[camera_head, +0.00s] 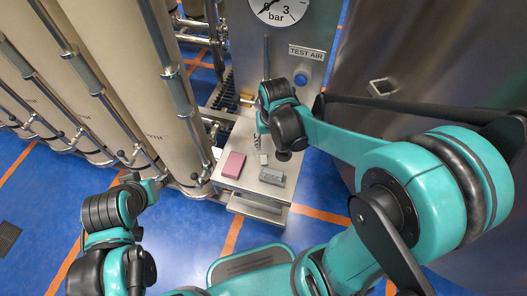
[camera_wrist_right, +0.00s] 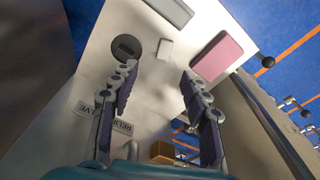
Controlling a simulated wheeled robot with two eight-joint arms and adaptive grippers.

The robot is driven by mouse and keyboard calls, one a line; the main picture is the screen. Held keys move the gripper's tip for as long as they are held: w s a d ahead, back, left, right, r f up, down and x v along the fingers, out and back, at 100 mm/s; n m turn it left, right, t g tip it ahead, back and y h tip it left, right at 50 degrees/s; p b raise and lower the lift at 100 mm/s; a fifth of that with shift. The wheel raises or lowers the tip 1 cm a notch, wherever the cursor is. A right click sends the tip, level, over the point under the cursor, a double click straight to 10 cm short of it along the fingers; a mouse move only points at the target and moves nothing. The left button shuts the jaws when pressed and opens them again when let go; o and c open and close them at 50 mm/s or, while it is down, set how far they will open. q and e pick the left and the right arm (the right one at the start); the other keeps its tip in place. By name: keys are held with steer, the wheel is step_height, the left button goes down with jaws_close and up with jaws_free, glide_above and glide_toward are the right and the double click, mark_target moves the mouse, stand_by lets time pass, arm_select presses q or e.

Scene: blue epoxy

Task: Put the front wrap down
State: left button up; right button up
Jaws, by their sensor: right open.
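My right gripper (camera_wrist_right: 158,75) is open and empty in the wrist view, its two fingers apart above the pale metal shelf. In the head view the right gripper (camera_head: 284,132) hangs over the shelf's right part, its fingertips mostly hidden. I cannot tell which thing is the front wrap. A pink block (camera_head: 233,164) lies on the shelf, also in the wrist view (camera_wrist_right: 217,57). A grey block (camera_head: 272,177) lies near the front edge, and a small pale block (camera_head: 264,159) sits behind it. My left gripper (camera_head: 152,180) is by the cylinders, its fingers unclear.
The shelf (camera_head: 245,190) stands below a panel with a gauge (camera_head: 279,8) and a TEST AIR label (camera_head: 306,52). A yellow block (camera_head: 247,98) is at the back. Tall beige cylinders (camera_head: 120,60) with rails stand left; a steel cabinet (camera_head: 430,60) stands right.

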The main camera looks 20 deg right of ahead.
mark_target(264, 161)
steer(key=shift+g, duration=0.7)
steer(key=f, duration=0.1)
steer(key=w+f, duration=0.1)
steer(key=f, duration=0.2)
steer(key=shift+w+a, duration=0.2)
steer(key=shift+a, duration=0.05)
step_height(264, 161, down, 3)
steer(key=shift+r+m+b, duration=0.15)
steer(key=shift+m+b, duration=0.15)
steer(key=shift+b, duration=0.2)
steer(key=f+b, duration=0.1)
steer(key=f, duration=0.2)
steer(key=f+b, duration=0.1)
steer(key=f, duration=0.1)
steer(key=shift+w+a+f+b, duration=0.15)
steer(key=shift+a+f+b, duration=0.05)
steer(key=shift+a+b, duration=0.15)
steer(key=shift+r, duration=0.1)
steer(key=c, duration=0.9)
steer(key=shift+o, duration=0.2)
steer(key=shift+r, duration=0.1)
